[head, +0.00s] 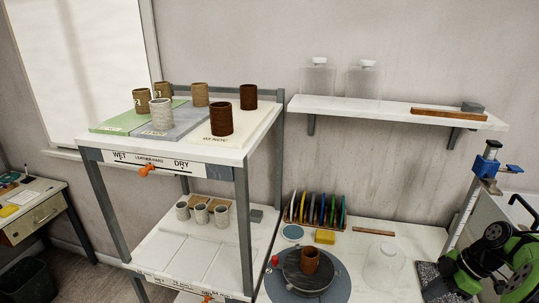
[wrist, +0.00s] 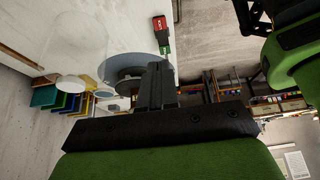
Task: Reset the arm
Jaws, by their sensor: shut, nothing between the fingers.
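My gripper (wrist: 157,68) shows in the wrist view as two black fingers, shut together with nothing between them. Behind the fingertips, in the picture, are the grey wheel disc and the worktop, and the fingers cover part of the disc. In the head view my green and black arm (head: 492,262) is folded at the lower right edge, beside the worktop. I cannot make out the fingertips there.
A brown cup (head: 310,261) stands on the round wheel (head: 335,287). A clear jar (head: 385,265) stands on the worktop (head: 405,241) between wheel and arm. A grey post with a blue clamp (head: 487,166) rises near the arm. A rack (head: 176,161) with several cups stands left.

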